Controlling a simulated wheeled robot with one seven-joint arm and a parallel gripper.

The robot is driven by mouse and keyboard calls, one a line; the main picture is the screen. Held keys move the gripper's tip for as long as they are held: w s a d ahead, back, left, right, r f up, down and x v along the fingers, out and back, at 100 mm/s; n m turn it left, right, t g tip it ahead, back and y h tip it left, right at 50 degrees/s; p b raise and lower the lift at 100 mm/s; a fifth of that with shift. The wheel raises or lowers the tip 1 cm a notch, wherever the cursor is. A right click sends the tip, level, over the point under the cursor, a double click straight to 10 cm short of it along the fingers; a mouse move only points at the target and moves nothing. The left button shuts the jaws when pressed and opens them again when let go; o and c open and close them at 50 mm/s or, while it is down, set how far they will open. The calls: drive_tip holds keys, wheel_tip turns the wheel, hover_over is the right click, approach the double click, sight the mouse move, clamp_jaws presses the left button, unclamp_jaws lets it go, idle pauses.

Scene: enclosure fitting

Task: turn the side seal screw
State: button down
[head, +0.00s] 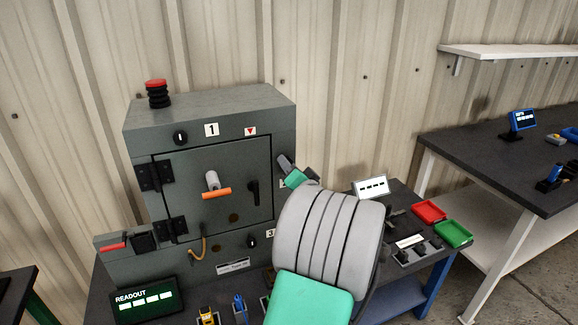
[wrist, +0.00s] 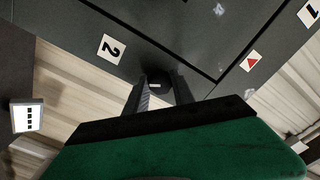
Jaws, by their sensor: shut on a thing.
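The grey enclosure (head: 205,108) stands on the bench with its door (head: 235,165) closed. In the wrist view, the side seal screw (wrist: 155,83) is a dark round knob with a pale mark, beside the label "2" (wrist: 111,49). My gripper (wrist: 158,92) has a finger on either side of the screw and is shut on it. In the head view, my gripper (head: 286,164) is at the enclosure's right side, and the arm hides the screw and much of that side.
Front knobs sit by label "1" (head: 180,138) and label "3" (head: 252,243). An orange handle (head: 216,193) sticks out from the door. A red-topped stack light (head: 157,92) stands on top. Red (head: 429,210) and green (head: 453,234) trays lie right of my arm.

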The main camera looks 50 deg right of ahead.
drive_tip(key=shift+m, duration=1.2)
drive_tip(key=c, duration=1.1)
unclamp_jaws()
drive_tip(key=shift+o, duration=0.2)
drive_tip(key=shift+s, duration=0.1)
drive_tip(key=b+v, duration=0.1)
drive_tip(key=v, duration=0.6)
drive_tip(key=shift+s+a, duration=0.2)
drive_tip(key=shift+s, duration=0.1)
